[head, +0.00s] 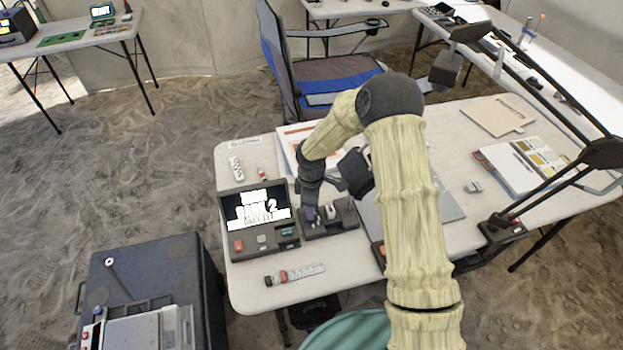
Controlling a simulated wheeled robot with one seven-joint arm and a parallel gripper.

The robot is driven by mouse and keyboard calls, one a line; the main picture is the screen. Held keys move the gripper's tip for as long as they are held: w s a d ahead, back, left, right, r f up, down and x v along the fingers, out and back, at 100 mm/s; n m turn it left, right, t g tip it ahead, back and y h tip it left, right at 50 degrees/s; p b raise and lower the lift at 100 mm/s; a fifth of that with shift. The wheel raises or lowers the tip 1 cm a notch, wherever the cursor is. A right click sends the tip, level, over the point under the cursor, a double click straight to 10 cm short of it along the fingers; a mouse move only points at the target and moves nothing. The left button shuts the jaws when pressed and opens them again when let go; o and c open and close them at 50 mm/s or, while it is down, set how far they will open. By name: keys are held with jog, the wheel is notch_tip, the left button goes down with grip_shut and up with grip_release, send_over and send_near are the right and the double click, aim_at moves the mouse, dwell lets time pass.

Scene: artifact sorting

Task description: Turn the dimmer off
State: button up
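A small dark control box (342,222) sits on the white table, right of a screen device. It has small raised controls on top; it may be the dimmer, but I cannot read any label. My gripper (311,211) points down at the left part of this box, at or just above its controls. I cannot tell whether it touches them. The fingertips are small and dark against the box, so their opening is unclear. My pale ribbed arm hides part of the table to the right.
The screen device (257,215) with lit white text and several buttons stands on the table (245,290). A marker-like stick (295,275) lies in front. A laptop (445,205) is partly behind my arm. A lamp arm (545,215) rises at right. A blue chair (325,75) stands behind.

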notch_tip(320, 180, up, 13)
jog(key=shift+r+b, duration=0.15)
jog(key=shift+b, duration=0.25)
jog(key=s+d+r+m+t, duration=0.1)
jog(key=s+d+r+m, duration=0.2)
jog(key=s+d+m, duration=0.5)
jog(key=s+d+r+m+t+p, duration=0.1)
jog(key=s+d+r+m, duration=0.3)
jog(key=s+d+m, duration=0.3)
jog(key=s+m, duration=0.2)
jog(key=s, duration=0.2)
jog(key=shift+s+d+t, duration=0.3)
jog(key=shift+s+d, duration=0.05)
dwell(0.6)
